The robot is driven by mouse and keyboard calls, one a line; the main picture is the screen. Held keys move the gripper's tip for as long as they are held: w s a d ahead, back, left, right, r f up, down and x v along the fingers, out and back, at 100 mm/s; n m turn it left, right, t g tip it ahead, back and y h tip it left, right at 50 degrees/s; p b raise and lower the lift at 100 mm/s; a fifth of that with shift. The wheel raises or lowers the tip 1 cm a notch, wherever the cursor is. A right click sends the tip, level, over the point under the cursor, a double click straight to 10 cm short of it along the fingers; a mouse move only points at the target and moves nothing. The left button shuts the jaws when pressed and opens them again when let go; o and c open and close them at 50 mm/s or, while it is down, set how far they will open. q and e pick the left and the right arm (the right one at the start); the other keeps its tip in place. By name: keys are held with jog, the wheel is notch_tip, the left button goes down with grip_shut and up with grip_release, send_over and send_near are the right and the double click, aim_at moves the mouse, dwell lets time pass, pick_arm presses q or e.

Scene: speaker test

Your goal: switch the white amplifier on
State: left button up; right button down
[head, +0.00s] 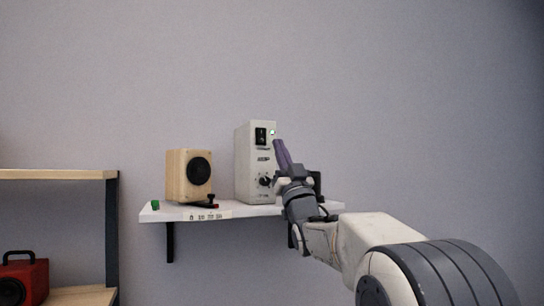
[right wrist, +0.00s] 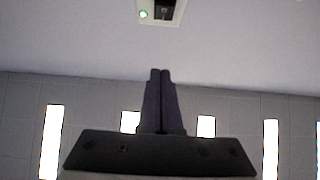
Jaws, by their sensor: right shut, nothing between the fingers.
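The white amplifier (head: 243,165) stands upright on a white wall shelf. On its front are a black rocker switch (head: 261,136) near the top and a dark knob (head: 265,181) lower down. A small light (head: 272,132) beside the switch glows pale green. My right gripper (head: 277,142) is shut and empty, its fingertips pointing up by the amplifier's right edge, just below the light. In the right wrist view, the closed fingers (right wrist: 160,73) are seen apart from the amplifier (right wrist: 177,20), whose switch (right wrist: 163,10) and green light (right wrist: 143,14) show at the top edge. My left gripper is not in view.
The white shelf (head: 160,214) also holds a wooden speaker (head: 180,176), a small green object (head: 155,204) and a small black-and-red object (head: 209,202). A dark object (head: 317,184) is partly hidden behind my right gripper. A wooden rack (head: 60,174) with a red case (head: 25,280) stands left.

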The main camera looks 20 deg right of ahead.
jog(key=shift+b+v, duration=0.45)
jog(key=shift+v, duration=0.7)
jog(key=shift+s+a+r, duration=0.1)
jog(key=shift+r, duration=0.05)
